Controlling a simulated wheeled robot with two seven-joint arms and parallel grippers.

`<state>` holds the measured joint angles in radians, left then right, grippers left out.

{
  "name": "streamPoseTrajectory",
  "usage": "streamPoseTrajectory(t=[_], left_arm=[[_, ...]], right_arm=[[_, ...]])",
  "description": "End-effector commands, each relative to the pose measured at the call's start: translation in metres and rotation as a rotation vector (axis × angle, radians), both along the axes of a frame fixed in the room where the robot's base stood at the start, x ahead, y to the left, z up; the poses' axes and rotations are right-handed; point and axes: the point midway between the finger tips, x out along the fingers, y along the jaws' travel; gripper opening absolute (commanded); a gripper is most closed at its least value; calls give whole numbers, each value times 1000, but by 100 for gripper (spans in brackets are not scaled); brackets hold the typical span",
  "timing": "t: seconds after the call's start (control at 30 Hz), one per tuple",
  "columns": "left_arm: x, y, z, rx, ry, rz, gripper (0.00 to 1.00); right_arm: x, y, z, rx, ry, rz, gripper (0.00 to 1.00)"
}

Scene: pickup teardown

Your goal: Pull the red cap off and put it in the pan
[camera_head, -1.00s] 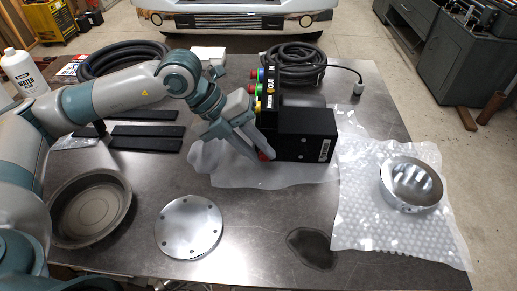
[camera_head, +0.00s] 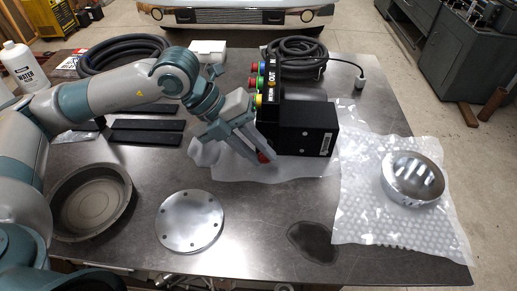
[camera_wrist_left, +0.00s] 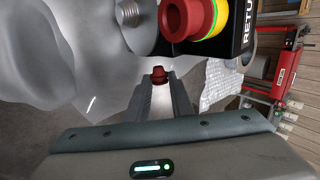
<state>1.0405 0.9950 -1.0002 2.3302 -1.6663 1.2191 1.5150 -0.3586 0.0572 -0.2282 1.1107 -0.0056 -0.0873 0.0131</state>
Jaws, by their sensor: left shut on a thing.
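My left gripper (camera_head: 262,157) is at the near left side of the black box (camera_head: 305,128). It is shut on a small red cap (camera_head: 263,157), which also shows between the fingertips in the left wrist view (camera_wrist_left: 158,74). The held cap looks apart from the box. A bare threaded fitting (camera_wrist_left: 130,12) shows above it in the wrist view. The round grey pan (camera_head: 92,205) stands at the left of the table, and its floor looks empty. My right gripper is not in view.
Another red cap (camera_wrist_left: 187,17) stays on the box. A flanged metal disc (camera_head: 190,221) lies between the pan and the gripper. Black flat bars (camera_head: 147,125) lie behind the pan. A chrome round part (camera_head: 412,178) rests on bubble wrap at right.

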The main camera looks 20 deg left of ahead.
Motion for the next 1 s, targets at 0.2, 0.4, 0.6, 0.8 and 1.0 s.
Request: streamPoseTrajectory(t=[0.2, 0.4, 0.6, 0.8, 1.0], left_arm=[[0, 0, 0, 0, 0, 0, 0], [-1, 0, 0, 0, -1, -1, 0], [-7, -2, -1, 0, -1, -3, 0], [-15, -4, -1, 0, 0, -2, 0], [-23, -7, -1, 0, 0, -1, 0]], right_arm=[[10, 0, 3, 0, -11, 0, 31], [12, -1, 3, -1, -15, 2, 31], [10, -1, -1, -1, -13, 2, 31], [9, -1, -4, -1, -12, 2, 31], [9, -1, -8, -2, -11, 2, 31]])
